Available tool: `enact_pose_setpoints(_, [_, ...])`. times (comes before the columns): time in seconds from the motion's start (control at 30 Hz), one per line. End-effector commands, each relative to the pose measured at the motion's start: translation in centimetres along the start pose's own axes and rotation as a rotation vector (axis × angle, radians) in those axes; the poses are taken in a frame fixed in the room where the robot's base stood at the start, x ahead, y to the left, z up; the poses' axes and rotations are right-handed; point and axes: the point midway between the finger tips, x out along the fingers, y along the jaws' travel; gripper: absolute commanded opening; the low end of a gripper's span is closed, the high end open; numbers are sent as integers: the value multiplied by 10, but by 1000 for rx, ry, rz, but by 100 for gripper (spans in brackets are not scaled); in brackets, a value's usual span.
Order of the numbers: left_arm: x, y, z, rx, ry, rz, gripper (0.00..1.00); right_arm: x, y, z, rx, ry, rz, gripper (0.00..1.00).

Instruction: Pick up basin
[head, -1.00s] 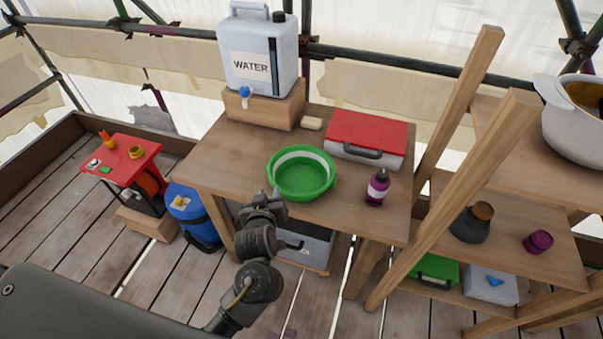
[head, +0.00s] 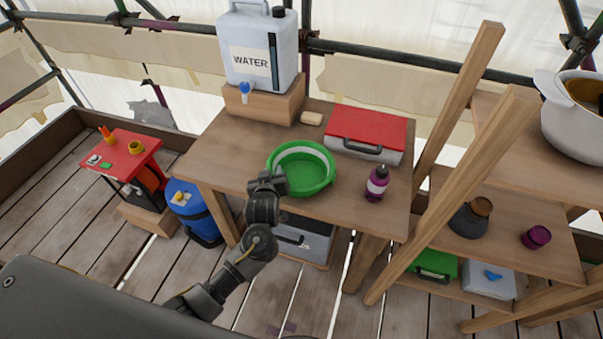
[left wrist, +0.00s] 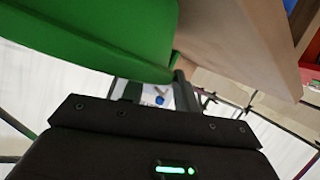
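The green basin (head: 312,178) with a pale inner band sits upright on the wooden table (head: 225,150), near its front edge. My left gripper (head: 267,181) is at the basin's near left rim and overlaps it in the head view. Its fingers look apart; I cannot tell whether they touch the rim. In the left wrist view the basin's green wall (left wrist: 85,30) fills the upper left, close to the fingers (left wrist: 158,92). My right gripper is not in view.
A water container (head: 258,50) on a wooden block stands behind the basin. A red-lidded case (head: 368,130), a purple bottle (head: 377,184) and a soap-like block (head: 311,118) are also on the table. Slanted wooden posts (head: 455,190) rise at the right.

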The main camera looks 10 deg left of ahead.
Motion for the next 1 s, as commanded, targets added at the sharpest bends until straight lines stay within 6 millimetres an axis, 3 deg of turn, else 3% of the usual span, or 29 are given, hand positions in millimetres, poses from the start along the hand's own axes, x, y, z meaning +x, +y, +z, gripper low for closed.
enact_pose_setpoints(0.13, [15, 0, 0, 0, -2, -1, 31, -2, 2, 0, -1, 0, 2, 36])
enact_pose_setpoints(0.4, [18, 0, 0, -1, -1, 0, 31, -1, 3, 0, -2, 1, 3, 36])
enact_pose_setpoints(0.63, [18, 0, 1, -1, -2, 0, 0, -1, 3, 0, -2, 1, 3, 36])
enact_pose_setpoints(1.0, [17, -1, 2, 0, -4, -1, 0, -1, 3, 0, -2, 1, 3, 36])
